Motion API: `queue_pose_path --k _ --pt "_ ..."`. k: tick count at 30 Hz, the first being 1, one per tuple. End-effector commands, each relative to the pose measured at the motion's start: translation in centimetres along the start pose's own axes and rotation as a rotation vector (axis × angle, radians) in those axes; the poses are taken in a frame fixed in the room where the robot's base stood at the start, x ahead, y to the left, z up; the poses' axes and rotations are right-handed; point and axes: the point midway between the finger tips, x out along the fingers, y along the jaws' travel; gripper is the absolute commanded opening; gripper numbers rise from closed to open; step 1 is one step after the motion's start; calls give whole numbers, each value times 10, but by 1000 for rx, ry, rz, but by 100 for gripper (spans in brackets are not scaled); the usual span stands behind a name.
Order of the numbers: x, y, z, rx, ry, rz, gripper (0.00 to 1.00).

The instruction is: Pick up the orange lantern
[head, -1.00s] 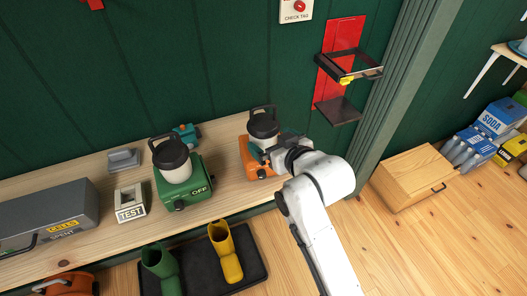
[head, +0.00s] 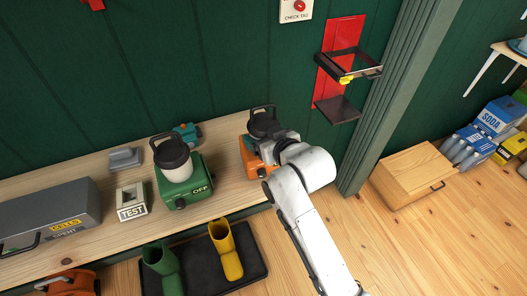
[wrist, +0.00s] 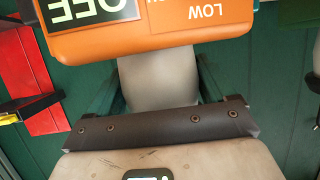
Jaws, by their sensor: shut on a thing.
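The orange lantern (head: 249,162), with a dark cap and carry handle (head: 262,122), stands on the wooden bench at its right part. My gripper (head: 270,146) is in front of it, shut on its pale globe (wrist: 158,80), just above the orange base. In the wrist view the lantern's orange base (wrist: 150,42) is upside down, with OFF and LOW labels. The fingertips are largely hidden in both views. I cannot tell whether the lantern is clear of the bench.
A green lantern (head: 180,185) marked OFF, a TEST block (head: 131,203) and a grey cells box (head: 40,215) share the bench. A red wall bracket with a dark frame (head: 345,65) and shelf (head: 338,109) is above right. Boots (head: 226,255) stand below.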

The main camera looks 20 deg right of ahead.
Motion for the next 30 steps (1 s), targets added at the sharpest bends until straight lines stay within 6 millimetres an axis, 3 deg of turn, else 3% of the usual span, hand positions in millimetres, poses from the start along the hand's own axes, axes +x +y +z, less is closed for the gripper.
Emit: queue_pose_path --k 2,19,30 --pt "0 0 0 0 0 0 56" --pt "0 0 0 0 0 0 1" --pt "-2 0 -8 -1 8 1 0"
